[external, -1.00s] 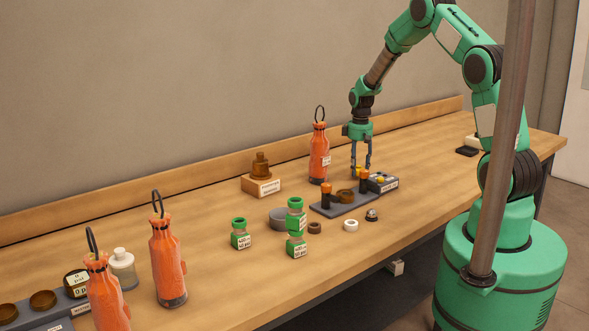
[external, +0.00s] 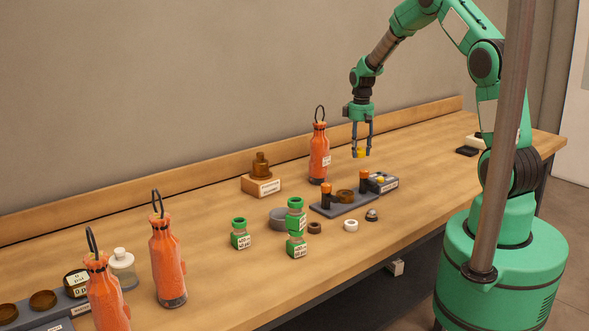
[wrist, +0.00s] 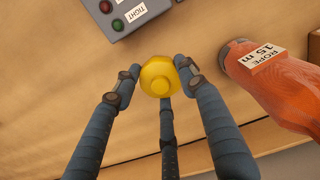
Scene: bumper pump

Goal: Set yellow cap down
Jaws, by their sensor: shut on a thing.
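My gripper (external: 361,153) is shut on the yellow cap (wrist: 158,78). The cap is round with a raised centre and sits between the fingertips in the wrist view. In the external view the yellow cap (external: 360,153) shows small between the fingers, held above the table near the back. The underside of the cap is hidden.
The orange bottle labelled ROPE 15 m (wrist: 262,80) stands close beside the gripper; it also shows in the external view (external: 319,155). A grey box with lights and a TIGHT label (wrist: 130,12) is nearby. The grey fixture with orange-topped posts (external: 345,203) lies in front. Bare table (external: 425,150) is at right.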

